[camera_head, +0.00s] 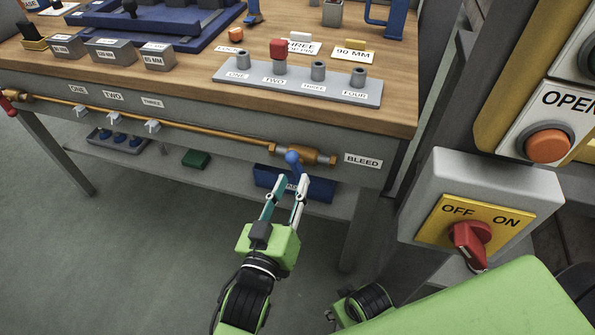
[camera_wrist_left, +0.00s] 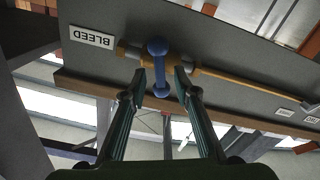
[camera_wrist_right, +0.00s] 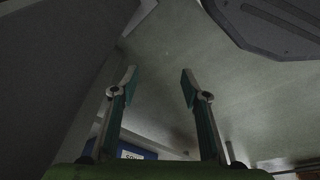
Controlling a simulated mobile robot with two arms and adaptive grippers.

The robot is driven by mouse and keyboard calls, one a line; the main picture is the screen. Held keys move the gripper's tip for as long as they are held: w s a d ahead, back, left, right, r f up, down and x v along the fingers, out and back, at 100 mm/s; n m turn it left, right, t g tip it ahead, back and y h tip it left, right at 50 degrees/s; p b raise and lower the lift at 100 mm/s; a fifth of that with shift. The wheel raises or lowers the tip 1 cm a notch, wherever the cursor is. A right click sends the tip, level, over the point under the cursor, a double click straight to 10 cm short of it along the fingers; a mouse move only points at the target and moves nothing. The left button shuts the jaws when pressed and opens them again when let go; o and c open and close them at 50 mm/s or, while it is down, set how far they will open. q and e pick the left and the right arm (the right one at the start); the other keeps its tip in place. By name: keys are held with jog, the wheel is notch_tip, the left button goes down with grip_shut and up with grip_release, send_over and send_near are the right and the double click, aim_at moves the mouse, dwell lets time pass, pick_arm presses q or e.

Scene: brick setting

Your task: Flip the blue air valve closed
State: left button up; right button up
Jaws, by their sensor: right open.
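The blue air valve handle (camera_head: 292,157) sits on the brass pipe at the bench's front, left of the BLEED label (camera_head: 363,161). It also shows in the left wrist view (camera_wrist_left: 158,48), lying crosswise to the pipe. My left gripper (camera_head: 284,180) is open just below and in front of the valve. In the left wrist view its fingertips (camera_wrist_left: 159,82) stand apart on either side of the handle's narrow end; contact cannot be told. My right gripper (camera_wrist_right: 158,76) is open and empty, facing a bare grey surface.
The brass pipe (camera_head: 220,136) runs along the bench front with several small white valves (camera_head: 153,126). A blue bin (camera_head: 318,189) is on the shelf below. At right stand a switch box with a red OFF/ON knob (camera_head: 471,240) and an orange OPEN button (camera_head: 548,146).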

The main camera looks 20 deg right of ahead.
aim_at(296, 174)
pick_arm(q)
jog(key=x, duration=0.4)
jog(key=shift+w+d, duration=0.25)
jog(key=shift+w, duration=0.1)
pick_arm(e)
jog(key=shift+w+r, duration=0.25)
jog(key=shift+r, duration=1)
pick_arm(q)
grip_shut()
